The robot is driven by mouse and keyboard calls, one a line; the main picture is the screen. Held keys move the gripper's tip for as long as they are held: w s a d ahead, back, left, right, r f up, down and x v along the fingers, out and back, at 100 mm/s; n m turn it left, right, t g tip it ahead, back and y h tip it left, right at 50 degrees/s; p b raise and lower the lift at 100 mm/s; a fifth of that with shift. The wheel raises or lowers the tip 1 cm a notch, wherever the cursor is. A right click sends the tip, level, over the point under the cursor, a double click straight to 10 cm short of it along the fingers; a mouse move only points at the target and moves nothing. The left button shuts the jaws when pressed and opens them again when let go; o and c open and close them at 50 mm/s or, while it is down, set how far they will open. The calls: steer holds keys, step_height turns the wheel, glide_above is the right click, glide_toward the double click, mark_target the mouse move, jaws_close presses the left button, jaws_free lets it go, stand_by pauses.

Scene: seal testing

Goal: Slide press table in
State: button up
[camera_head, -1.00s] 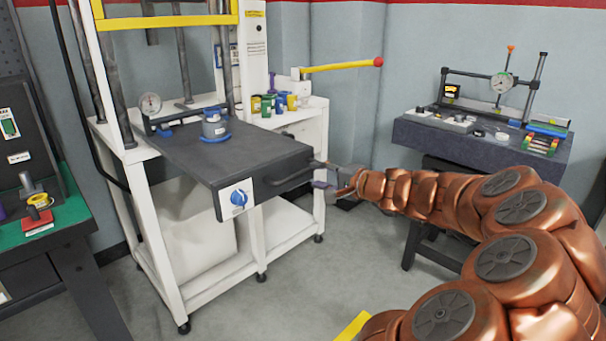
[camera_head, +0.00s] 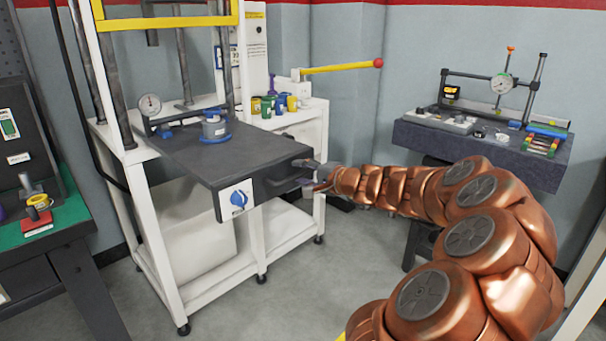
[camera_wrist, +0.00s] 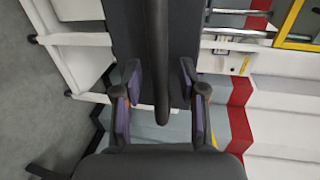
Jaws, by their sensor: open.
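The dark grey press table (camera_head: 190,155) sticks out from the white press frame (camera_head: 165,235) towards the front. Its front face carries a blue dial (camera_head: 236,198) on a white plate and a dark bar handle (camera_wrist: 160,60). A blue-and-grey round part (camera_head: 214,128) stands on the table, with a gauge (camera_head: 150,104) behind it. My gripper (camera_head: 309,174) is at the right end of the front face, by the handle. In the wrist view my gripper (camera_wrist: 160,104) is open, one finger on each side of the handle bar, with visible gaps. Whether the fingertips touch anything is unclear.
Coloured jars (camera_head: 275,103) and a yellow lever with a red knob (camera_head: 340,67) are on the white side shelf behind. A dark stone bench (camera_head: 470,142) with gauges stands right. A green-topped bench (camera_head: 60,226) stands left. The floor (camera_head: 300,300) in front is clear.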

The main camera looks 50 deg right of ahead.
steer(key=shift+c, duration=0.2)
jaws_close()
stand_by(0.6)
